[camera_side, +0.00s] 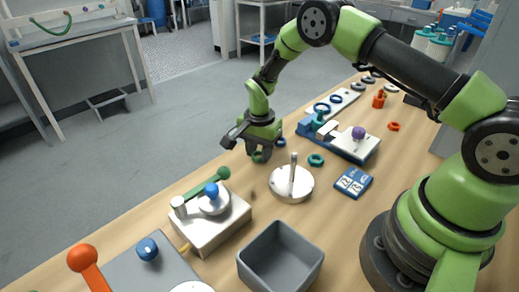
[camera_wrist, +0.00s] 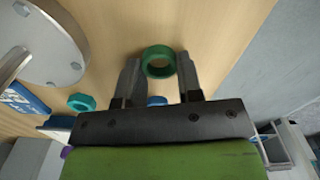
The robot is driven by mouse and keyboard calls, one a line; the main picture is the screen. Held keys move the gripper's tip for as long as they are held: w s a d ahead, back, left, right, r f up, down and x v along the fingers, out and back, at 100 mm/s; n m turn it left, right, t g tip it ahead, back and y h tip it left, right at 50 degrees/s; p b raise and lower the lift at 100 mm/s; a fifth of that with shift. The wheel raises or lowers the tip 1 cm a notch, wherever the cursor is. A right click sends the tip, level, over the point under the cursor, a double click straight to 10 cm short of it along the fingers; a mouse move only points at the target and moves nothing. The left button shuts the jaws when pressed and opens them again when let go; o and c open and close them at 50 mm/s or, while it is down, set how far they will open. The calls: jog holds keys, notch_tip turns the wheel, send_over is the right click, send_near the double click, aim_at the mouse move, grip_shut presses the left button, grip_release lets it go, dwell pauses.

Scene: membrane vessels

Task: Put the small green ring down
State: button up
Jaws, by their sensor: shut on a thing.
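The small green ring (camera_wrist: 159,73) is between the two fingertips of my gripper (camera_wrist: 159,60) in the wrist view. My gripper is shut on it, with one finger on each side. In the side view the green ring (camera_side: 258,158) shows low between the fingers of my gripper (camera_side: 261,153), near the table's far edge. It appears to be held above the wooden table (camera_side: 225,165), but the exact gap cannot be told. The gripper points down, behind and left of a round white plate with an upright post (camera_side: 291,184).
A teal ring (camera_side: 316,160) and a blue ring (camera_side: 281,142) lie right of my gripper. A fixture with a purple knob (camera_side: 358,132) stands further right. A box with a blue knob (camera_side: 211,190) and a grey bin (camera_side: 280,258) stand nearer.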

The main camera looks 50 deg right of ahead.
jog(key=shift+f, duration=0.1)
jog(key=o, duration=0.9)
